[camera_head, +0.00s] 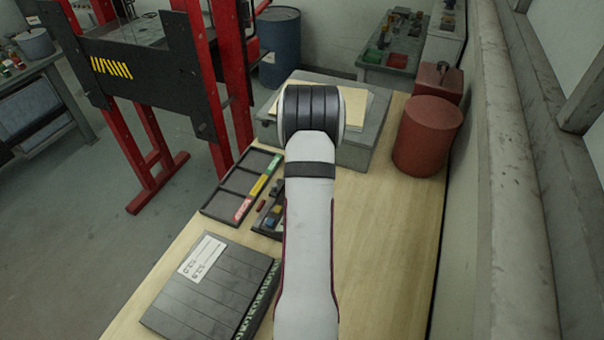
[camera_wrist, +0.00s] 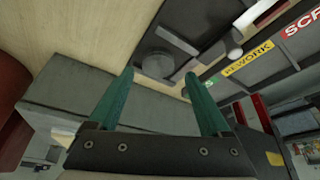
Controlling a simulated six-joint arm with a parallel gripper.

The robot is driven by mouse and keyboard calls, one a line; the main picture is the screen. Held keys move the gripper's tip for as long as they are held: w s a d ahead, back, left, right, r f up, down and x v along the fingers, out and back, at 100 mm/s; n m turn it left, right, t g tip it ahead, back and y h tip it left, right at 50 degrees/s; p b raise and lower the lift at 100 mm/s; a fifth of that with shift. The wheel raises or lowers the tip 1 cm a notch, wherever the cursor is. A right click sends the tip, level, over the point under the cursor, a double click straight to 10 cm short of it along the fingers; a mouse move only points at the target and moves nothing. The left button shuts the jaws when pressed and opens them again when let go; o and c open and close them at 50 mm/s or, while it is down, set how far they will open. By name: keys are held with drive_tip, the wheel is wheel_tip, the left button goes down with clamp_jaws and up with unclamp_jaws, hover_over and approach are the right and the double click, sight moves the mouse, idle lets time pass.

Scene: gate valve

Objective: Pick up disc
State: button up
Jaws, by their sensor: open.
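My gripper (camera_wrist: 158,74) shows in the wrist view as two green fingers, spread apart with nothing held between them. A dark grey round piece (camera_wrist: 157,64), which looks like the disc, lies in a dark tray (camera_wrist: 205,22). In the picture it sits between the two fingertips; I cannot tell how far beyond them it is. In the head view my arm hides the gripper, and I cannot make out the disc there.
A sorting tray with labels reading REWORK (camera_wrist: 248,60) and SCRAP lies beside the parts tray; it also shows in the head view (camera_head: 228,182). A dark slatted case (camera_head: 205,290) lies in front. A red canister (camera_head: 427,136) stands right. The table's right side (camera_head: 385,240) is clear.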

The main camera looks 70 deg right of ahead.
drive_tip(key=x, duration=0.5)
drive_tip(key=shift+d+f, duration=0.15)
drive_tip(key=shift+d, duration=0.15)
clamp_jaws()
